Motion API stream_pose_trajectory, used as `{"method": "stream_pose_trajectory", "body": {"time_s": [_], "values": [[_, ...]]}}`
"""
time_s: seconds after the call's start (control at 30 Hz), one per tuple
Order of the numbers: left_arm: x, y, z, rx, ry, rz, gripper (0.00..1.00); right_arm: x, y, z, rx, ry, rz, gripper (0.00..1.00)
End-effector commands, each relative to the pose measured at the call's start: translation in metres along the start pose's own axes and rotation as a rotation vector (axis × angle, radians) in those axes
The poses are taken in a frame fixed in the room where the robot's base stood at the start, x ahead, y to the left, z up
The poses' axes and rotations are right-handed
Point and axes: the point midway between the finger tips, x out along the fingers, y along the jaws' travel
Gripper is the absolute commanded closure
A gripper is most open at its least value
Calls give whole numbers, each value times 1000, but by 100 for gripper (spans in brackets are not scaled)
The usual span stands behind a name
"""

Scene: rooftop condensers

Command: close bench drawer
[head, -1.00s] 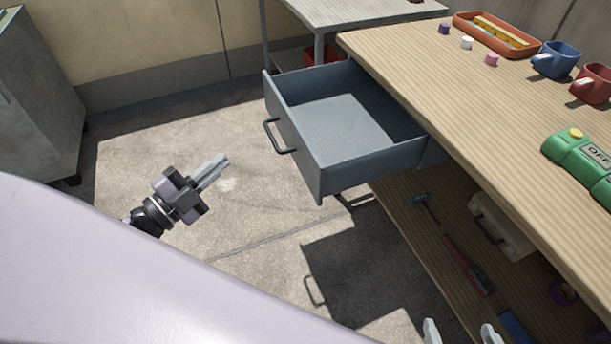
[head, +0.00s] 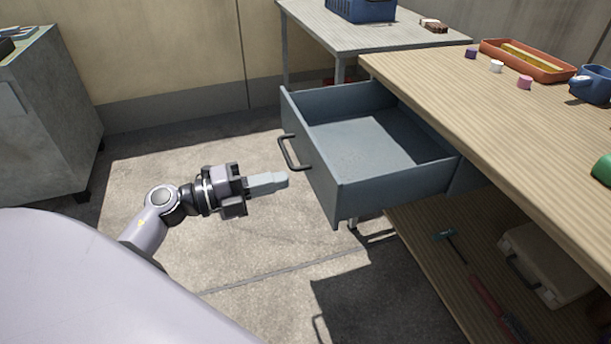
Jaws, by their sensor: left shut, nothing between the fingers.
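The blue-grey bench drawer (head: 393,193) is pulled well out from under the wooden bench top (head: 480,116). It looks empty. Its dark bar handle (head: 289,153) is on the front panel, facing left. My left gripper (head: 284,180) is shut and empty. In the picture its fingertips are just left of the drawer front, a little below the handle, and I see a gap between them and the panel. My right gripper is not in view.
On the bench top are an orange tray (head: 530,62), small caps (head: 497,66) and a blue mug (head: 590,84). A lower shelf holds a case (head: 545,262) and a hammer-like tool (head: 447,236). A grey cabinet (head: 45,110) stands left. The floor between is clear.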

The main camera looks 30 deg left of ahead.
Motion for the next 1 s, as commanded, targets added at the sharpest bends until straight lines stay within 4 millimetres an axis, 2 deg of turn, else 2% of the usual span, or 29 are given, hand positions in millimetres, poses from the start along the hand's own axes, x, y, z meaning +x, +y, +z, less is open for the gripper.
{"method": "stream_pose_trajectory", "body": {"time_s": [0.2,0.4,1.0], "values": [[38,0,0,0,-1,-3,100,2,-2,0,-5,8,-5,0],[58,1,0,-2,-2,-2,100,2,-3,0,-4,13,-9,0],[69,-1,0,-2,-1,0,100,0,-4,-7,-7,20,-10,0]]}}
